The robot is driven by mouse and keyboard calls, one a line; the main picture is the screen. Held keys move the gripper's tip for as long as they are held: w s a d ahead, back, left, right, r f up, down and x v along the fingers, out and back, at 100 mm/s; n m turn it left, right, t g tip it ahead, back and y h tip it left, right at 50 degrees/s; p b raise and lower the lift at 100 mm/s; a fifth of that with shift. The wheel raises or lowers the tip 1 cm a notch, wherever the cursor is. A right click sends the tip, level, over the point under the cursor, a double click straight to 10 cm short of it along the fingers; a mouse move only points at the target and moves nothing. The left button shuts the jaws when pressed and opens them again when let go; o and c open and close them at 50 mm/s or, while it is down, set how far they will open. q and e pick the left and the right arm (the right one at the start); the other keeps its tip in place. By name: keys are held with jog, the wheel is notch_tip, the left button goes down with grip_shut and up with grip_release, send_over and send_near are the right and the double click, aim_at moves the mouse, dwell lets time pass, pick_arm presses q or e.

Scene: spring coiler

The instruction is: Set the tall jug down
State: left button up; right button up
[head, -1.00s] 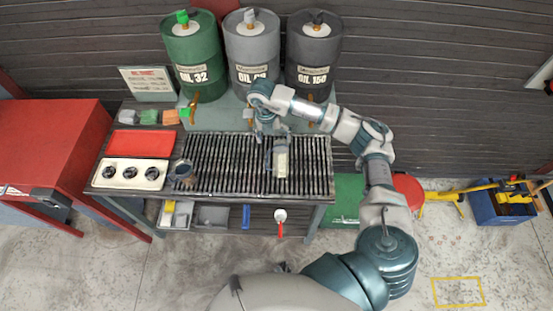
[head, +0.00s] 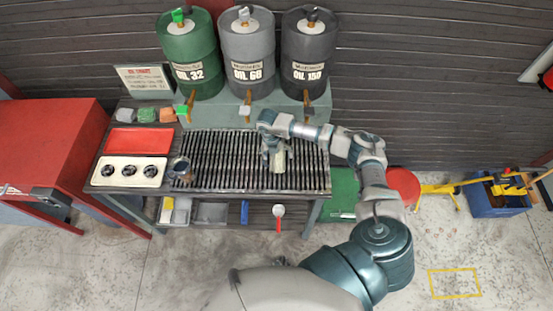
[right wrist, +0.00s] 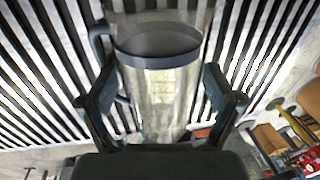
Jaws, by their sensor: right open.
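The gripper is open, with gaps visible beside the jug. My left gripper is not in view.
A smaller dark jug (head: 180,168) stands at the grate's left end. A red tray (head: 140,139) and a white tray with holes (head: 131,171) lie left of it. Three oil drums (head: 247,55) with taps stand behind. The grate between the jugs is clear.

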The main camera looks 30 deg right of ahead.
jog(key=c, duration=1.5)
